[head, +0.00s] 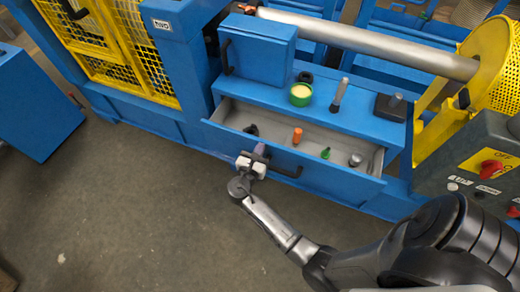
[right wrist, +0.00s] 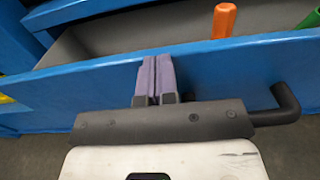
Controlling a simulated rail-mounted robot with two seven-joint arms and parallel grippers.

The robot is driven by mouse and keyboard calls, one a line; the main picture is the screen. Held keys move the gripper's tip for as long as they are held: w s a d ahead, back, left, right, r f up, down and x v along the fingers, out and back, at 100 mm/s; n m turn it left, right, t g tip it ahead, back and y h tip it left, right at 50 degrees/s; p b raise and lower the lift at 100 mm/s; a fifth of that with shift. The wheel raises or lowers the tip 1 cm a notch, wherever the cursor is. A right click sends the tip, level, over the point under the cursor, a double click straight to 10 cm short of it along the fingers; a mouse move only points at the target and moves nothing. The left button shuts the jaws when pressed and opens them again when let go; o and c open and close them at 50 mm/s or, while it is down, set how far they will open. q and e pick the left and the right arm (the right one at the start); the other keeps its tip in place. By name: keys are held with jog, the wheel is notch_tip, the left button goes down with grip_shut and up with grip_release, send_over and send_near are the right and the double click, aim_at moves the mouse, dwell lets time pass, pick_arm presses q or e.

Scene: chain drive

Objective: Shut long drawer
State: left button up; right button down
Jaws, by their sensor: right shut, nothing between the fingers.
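The long drawer (head: 335,180) is a blue drawer with a grey inside, standing pulled out of the blue machine. Its blue front (right wrist: 60,88) crosses the right wrist view. A dark bar handle (head: 287,172) is on the front; its right end (right wrist: 287,104) shows in the right wrist view, the rest hidden behind my gripper. My right gripper (head: 259,149) is at the drawer front, left of the handle's middle. Its purple fingers (right wrist: 157,68) are shut together with nothing between them, their tips at the front's upper edge. I cannot tell whether they touch it. My left gripper is out of view.
In the drawer are an orange-handled tool (head: 297,136), a green item (head: 325,153) and other small parts. A yellow-topped can (head: 301,94) stands on the ledge above. A control box (head: 478,165) is at the right. The floor in front is clear.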

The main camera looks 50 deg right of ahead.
jog(key=p+x, duration=0.2)
jog(key=x, duration=1.1)
jog(key=shift+d+f+p, duration=0.15)
jog(key=shift+p, duration=0.15)
